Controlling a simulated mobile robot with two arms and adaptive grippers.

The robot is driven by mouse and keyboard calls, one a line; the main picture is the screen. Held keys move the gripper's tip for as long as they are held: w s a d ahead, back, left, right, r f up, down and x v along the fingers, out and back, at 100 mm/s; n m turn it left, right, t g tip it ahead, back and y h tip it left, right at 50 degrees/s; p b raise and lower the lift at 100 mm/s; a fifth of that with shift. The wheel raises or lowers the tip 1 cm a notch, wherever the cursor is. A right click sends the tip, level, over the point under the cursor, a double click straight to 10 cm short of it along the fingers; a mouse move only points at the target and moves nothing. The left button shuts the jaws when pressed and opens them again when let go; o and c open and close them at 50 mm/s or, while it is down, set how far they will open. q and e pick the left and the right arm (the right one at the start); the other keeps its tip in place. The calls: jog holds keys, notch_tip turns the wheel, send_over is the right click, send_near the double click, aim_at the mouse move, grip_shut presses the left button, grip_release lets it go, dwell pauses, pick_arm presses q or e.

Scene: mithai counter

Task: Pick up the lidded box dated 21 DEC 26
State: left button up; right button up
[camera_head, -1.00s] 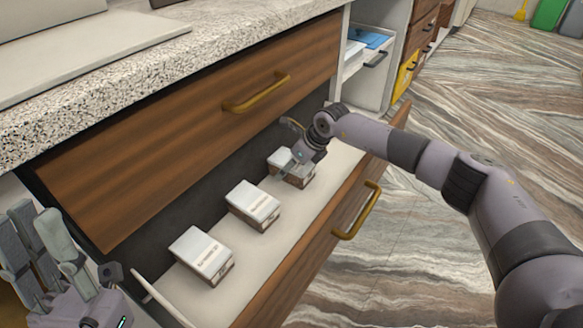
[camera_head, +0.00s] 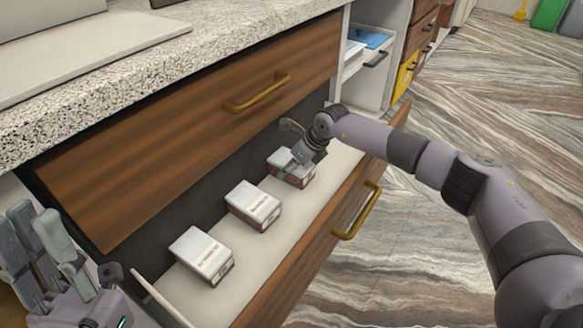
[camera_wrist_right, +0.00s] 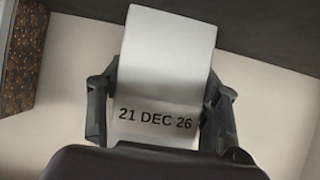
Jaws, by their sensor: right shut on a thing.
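The lidded box dated 21 DEC 26 (camera_wrist_right: 165,60) fills the middle of the right wrist view, its white lid and black date readable. In the head view it is the farthest box (camera_head: 302,178) in the open drawer, partly hidden by my right gripper (camera_head: 292,160). My right gripper's fingers (camera_wrist_right: 160,118) are on both sides of the box, shut on it. I cannot tell whether the box is off the drawer floor. My left gripper (camera_head: 45,245) is at the lower left of the head view, outside the drawer and away from the boxes, with its fingers apart.
Two more white-lidded boxes, a middle one (camera_head: 253,203) and a near one (camera_head: 202,254), stand in the open drawer (camera_head: 258,262). A closed wooden drawer (camera_head: 200,130) with a brass handle and the speckled counter (camera_head: 150,62) are above. The marbled floor (camera_head: 400,270) is clear at the right.

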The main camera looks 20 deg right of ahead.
jog(key=c, duration=0.4)
jog(key=shift+c, duration=0.3)
jog(key=shift+r, duration=0.15)
